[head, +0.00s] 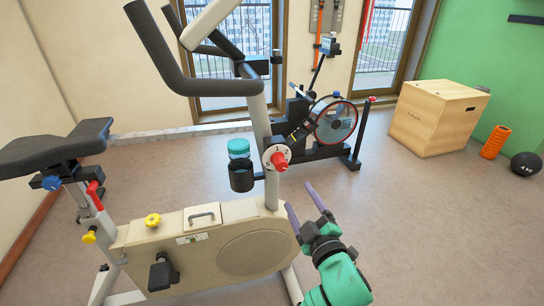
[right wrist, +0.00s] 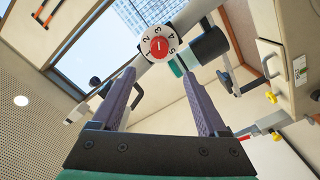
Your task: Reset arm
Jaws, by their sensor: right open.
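My right gripper (head: 302,198) is open and empty at the lower middle of the head view. Its green arm comes up from the bottom edge. Its two purple-grey fingers point up toward the exercise bike's white numbered dial with a red knob (head: 277,158). In the right wrist view the spread fingers of the right gripper (right wrist: 158,82) frame the lower side of the red-knobbed dial (right wrist: 158,46), with nothing between them. The fingers look apart from the dial. My left gripper is in neither view.
The cream exercise bike (head: 200,245) fills the left and centre, with a teal-lidded bottle (head: 240,175) on its post. A rowing machine (head: 335,122) stands behind. A wooden box (head: 437,118), orange roller (head: 495,142) and black ball (head: 526,165) are at the right. Floor at lower right is clear.

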